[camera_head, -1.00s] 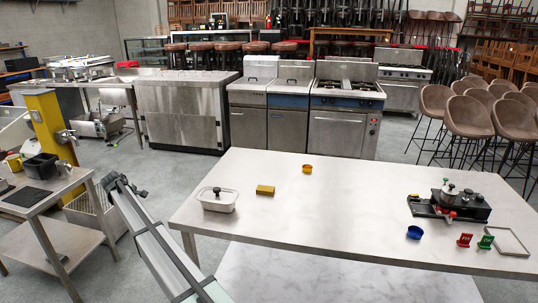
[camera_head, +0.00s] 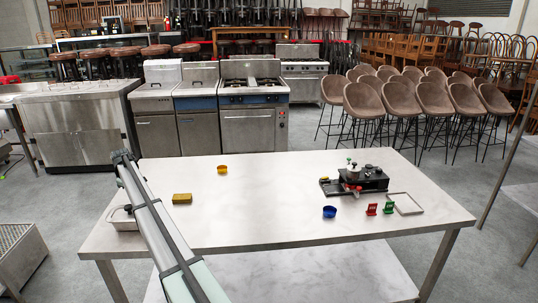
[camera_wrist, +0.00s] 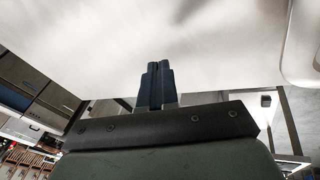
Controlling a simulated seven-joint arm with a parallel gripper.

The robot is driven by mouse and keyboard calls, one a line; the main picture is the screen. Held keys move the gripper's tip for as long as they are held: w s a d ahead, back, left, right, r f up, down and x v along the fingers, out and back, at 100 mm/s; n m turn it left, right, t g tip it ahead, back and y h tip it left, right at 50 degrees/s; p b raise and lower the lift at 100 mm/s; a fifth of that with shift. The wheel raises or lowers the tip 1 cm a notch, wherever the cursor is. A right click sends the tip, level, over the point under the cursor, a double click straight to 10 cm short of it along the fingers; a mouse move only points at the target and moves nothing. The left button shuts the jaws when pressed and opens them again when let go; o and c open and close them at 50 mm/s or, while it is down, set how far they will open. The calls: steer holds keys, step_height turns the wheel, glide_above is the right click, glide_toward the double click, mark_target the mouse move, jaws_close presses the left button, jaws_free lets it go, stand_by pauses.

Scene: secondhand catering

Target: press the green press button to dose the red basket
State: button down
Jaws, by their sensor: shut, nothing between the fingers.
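A black device (camera_head: 368,181) stands on the right of the steel table. A small green-topped knob (camera_head: 349,161) stands on it, beside a silver knob. A small red part (camera_head: 353,188) sits at its front left; I cannot tell if this is the basket. A red stand (camera_head: 372,209) and a green stand (camera_head: 389,208) are in front of the device. My gripper (camera_wrist: 156,70) shows in the wrist view, shut and empty, with none of these things near it. In the head view only a link of my arm shows, at the left, and the gripper is out of view.
The steel table (camera_head: 260,215) is clear in its middle. A blue cup (camera_head: 329,212), a yellow cup (camera_head: 222,170), a yellow block (camera_head: 182,199) and an empty tray frame (camera_head: 404,203) are on it. My arm partly hides a lidded container (camera_head: 122,219) at the left.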

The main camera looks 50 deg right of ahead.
steer(key=s+d+r+m+t+y, duration=0.1)
steer(key=s+d+r+m, duration=0.2)
steer(key=s+d, duration=0.9)
steer(key=s+d+r+m, duration=0.2)
steer(key=s+d+m, duration=0.15)
steer(key=d, duration=1.65)
steer(key=s+d+r+m+t+y, duration=0.1)
steer(key=s+d+r+m, duration=0.2)
steer(key=s+d, duration=0.9)
step_height(320, 180, up, 11)
steer(key=m+t+h, duration=0.2)
steer(key=m+t, duration=0.1)
steer(key=m, duration=0.4)
glide_above(349, 159)
steer(key=shift+s+d+f, duration=0.1)
steer(key=shift+s+d, duration=0.25)
steer(key=shift+d, duration=0.1)
steer(key=shift+f, duration=0.1)
steer(key=shift+f, duration=4.3)
